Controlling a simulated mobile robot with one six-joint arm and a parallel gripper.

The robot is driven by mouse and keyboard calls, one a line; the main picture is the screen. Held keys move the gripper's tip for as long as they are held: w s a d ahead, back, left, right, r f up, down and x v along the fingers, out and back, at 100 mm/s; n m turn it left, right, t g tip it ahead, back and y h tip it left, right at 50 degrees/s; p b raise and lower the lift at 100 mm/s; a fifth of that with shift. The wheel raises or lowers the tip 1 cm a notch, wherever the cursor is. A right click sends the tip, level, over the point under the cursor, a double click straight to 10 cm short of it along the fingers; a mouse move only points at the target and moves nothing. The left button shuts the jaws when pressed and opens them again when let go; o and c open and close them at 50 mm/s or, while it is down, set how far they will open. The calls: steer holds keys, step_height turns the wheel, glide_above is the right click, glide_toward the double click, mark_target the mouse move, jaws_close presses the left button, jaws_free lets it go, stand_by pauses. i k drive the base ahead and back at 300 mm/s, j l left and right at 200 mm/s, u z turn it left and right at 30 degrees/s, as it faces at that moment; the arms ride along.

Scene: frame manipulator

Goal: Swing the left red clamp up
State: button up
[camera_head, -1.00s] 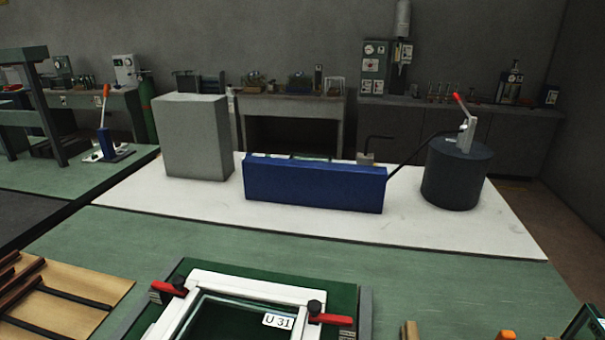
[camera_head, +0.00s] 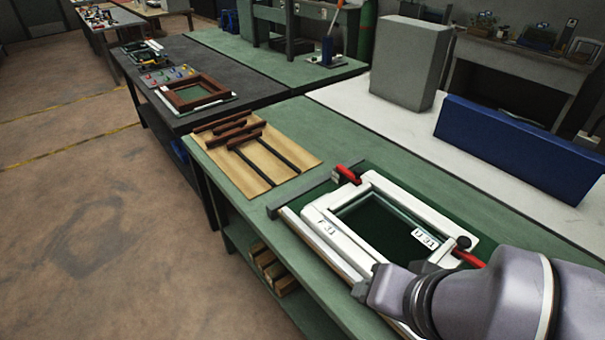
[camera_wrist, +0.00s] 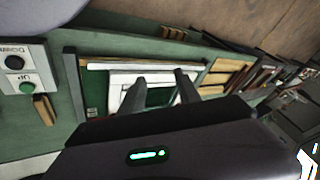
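The left red clamp (camera_head: 348,173) lies low at the far left corner of the white frame (camera_head: 322,233) in the head view. A second red clamp (camera_head: 468,258) with a black knob is at the frame's right side. In the head view my arm comes in from the lower right, near the frame's front edge and away from the left clamp. I cannot make out the red clamps in the wrist view.
A tan board with dark brown strips (camera_head: 252,160) lies left of the frame. A grey block (camera_head: 408,62) and a blue box (camera_head: 518,148) stand behind. A button box (camera_wrist: 22,75) is at the left of the wrist view. Green bench top (camera_head: 395,145) is clear behind the frame.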

mark_target(358, 171)
steer(key=i+j, duration=0.6)
steer(key=j, duration=0.2)
steer(key=i+j, duration=0.25)
steer(key=j, duration=0.2)
